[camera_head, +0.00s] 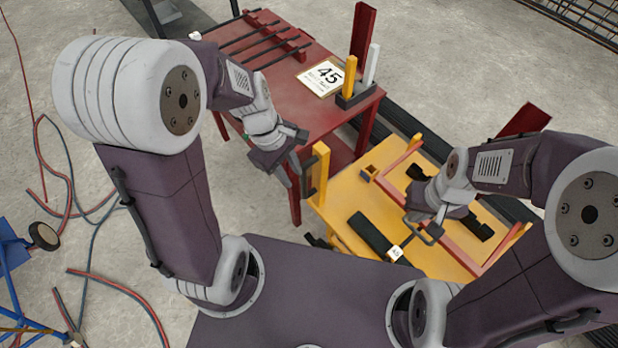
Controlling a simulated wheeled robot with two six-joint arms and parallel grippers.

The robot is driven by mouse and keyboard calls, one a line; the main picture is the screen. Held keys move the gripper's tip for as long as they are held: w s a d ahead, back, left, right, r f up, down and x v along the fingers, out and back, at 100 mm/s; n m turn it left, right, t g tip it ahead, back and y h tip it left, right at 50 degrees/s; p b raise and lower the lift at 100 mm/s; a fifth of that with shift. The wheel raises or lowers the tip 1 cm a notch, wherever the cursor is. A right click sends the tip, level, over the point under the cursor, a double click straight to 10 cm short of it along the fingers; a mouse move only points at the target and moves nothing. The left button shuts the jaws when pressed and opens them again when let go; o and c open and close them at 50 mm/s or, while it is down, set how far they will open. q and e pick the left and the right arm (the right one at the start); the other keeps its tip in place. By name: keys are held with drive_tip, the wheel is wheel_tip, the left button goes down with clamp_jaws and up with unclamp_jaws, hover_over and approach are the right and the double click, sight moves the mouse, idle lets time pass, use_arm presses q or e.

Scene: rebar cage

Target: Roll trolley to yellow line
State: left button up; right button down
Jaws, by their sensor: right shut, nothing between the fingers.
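The yellow trolley (350,196) stands in front of me, right of centre, with a flat yellow top, reddish rails and a yellow upright (321,172) at its left corner. My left gripper (291,178) points down just left of that upright and looks apart from it; its finger gap is unclear. My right gripper (421,221) is over the trolley top, shut and empty. A black bar (369,234) and a small white tag (396,253) lie below and left of it. My body hides the trolley's near side. I see no yellow line on the floor.
Hoses (68,185) and a blue frame (15,262) are on the left floor. Dark bars lie behind the trolley; a rebar mesh (580,18) is top right.

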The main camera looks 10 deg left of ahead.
use_arm(q)
drive_tip(key=w+d+f+n+h+b, duration=0.1)
drive_tip(key=w+d+f+n+b, duration=0.1)
drive_tip(key=f, duration=0.7)
drive_tip(key=shift+w+d+f+n+h, duration=0.35)
drive_tip(key=shift+w+d+n, duration=0.35)
drive_tip(key=shift+w+n, duration=0.35)
drive_tip(key=shift+r, duration=0.1)
clamp_jaws()
idle(0.5)
